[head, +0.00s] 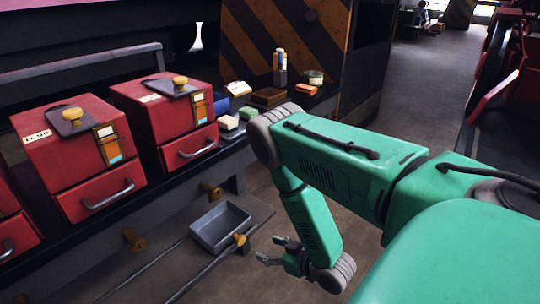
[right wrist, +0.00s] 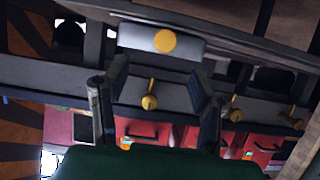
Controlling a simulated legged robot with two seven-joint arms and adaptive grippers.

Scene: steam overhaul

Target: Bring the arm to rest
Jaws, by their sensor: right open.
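My green right arm comes in from the right in the head view and bends down at its elbow. My right gripper (head: 272,251) hangs low, just right of the grey tray, with its fingers apart and nothing between them. In the right wrist view my right gripper (right wrist: 158,98) shows its two dark fingers spread wide. The view there is tilted, with the bench front and red boxes behind the fingers. My left gripper is in neither view.
Red boxes with drawers (head: 80,150) stand on the dark bench at left. A grey metal tray (head: 220,228) sits on a low shelf beside my gripper. Small blocks and a bottle (head: 280,68) stand at the bench's far end. Open floor (head: 420,90) lies beyond my arm.

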